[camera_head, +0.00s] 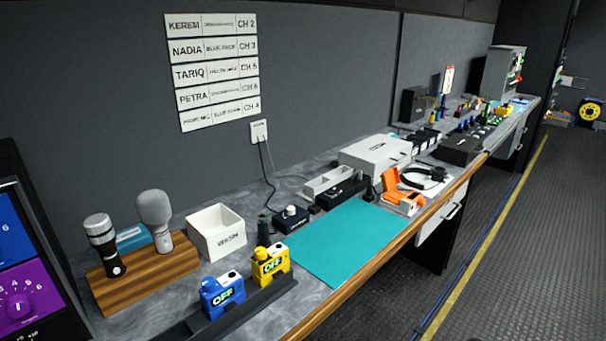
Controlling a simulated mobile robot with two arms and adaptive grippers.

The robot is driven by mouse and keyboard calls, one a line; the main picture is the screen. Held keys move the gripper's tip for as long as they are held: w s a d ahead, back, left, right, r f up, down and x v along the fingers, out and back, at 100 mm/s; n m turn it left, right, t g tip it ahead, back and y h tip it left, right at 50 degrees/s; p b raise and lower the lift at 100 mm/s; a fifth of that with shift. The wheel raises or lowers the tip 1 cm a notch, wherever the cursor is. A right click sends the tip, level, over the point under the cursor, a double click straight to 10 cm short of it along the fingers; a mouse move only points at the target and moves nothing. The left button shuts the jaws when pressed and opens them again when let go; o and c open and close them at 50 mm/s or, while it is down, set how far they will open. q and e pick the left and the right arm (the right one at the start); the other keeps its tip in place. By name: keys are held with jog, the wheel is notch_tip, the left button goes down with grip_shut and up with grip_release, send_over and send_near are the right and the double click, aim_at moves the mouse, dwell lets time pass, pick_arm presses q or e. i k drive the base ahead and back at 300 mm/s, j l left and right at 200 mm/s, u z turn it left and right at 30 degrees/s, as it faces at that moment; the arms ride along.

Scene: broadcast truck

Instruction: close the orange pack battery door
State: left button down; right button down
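The orange pack (402,198) lies on the counter at the right end of the teal mat, close to the counter's wooden front edge. An orange flap (390,180) stands raised at its back left, which looks like its battery door standing open. A pale part shows at the pack's front right. The inside of the pack is too small to make out. Neither of my grippers is in view.
The teal mat (345,241) is clear. A headset (425,177) lies just behind the pack. A blue pack (223,295) and a yellow pack (270,264), both reading OFF, stand in a dark rack. A white bin (217,232) and two microphones stand left.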

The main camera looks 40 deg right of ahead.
aim_at(389, 178)
jog(key=z, duration=0.5)
jog(key=l+z, duration=0.1)
jog(key=z, duration=0.9)
jog(key=i+l+z, duration=0.1)
jog(key=z, duration=0.4)
